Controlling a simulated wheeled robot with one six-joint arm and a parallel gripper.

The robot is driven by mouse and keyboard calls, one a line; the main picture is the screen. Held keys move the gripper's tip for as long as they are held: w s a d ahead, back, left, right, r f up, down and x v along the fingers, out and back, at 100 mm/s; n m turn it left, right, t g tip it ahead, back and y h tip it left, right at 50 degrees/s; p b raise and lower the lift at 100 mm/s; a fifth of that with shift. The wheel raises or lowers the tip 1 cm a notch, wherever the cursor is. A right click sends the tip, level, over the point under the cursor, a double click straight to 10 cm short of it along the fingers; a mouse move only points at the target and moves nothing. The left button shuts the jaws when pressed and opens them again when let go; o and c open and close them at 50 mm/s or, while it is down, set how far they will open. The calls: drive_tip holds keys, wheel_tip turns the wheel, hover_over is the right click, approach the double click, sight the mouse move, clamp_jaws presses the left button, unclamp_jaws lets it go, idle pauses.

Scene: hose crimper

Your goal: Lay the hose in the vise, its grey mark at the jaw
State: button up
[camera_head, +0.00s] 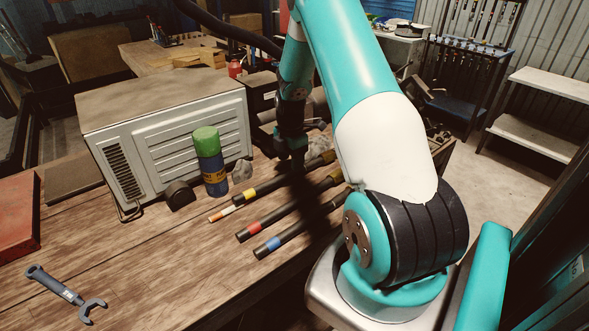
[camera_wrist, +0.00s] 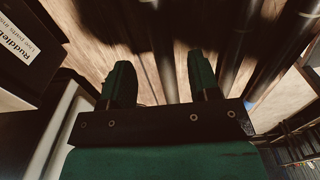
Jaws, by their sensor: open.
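Three dark hoses lie side by side on the wooden bench in the head view. One has a yellow band (camera_head: 250,195), one a red band (camera_head: 254,225) and one a blue band (camera_head: 274,243). I see no grey mark on any of them; my arm hides their right parts. My gripper (camera_head: 293,158) points down above the bench near the far part of the hoses. In the wrist view my gripper (camera_wrist: 160,66) is open, its two green-black fingers apart. A dark bar shows between and beyond the fingers, and dark hoses (camera_wrist: 240,40) run to the right. I cannot make out the vise.
A white metal box (camera_head: 170,135) stands at the back left, with a green-capped blue can (camera_head: 210,165) in front. A wrench (camera_head: 65,292) and a red case (camera_head: 18,215) lie at the left. A labelled dark box (camera_wrist: 25,50) is close by.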

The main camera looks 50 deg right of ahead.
sight(291, 173)
drive_tip(key=shift+f+p, duration=1.55)
drive_tip(key=shift+f, duration=1.3)
clamp_jaws()
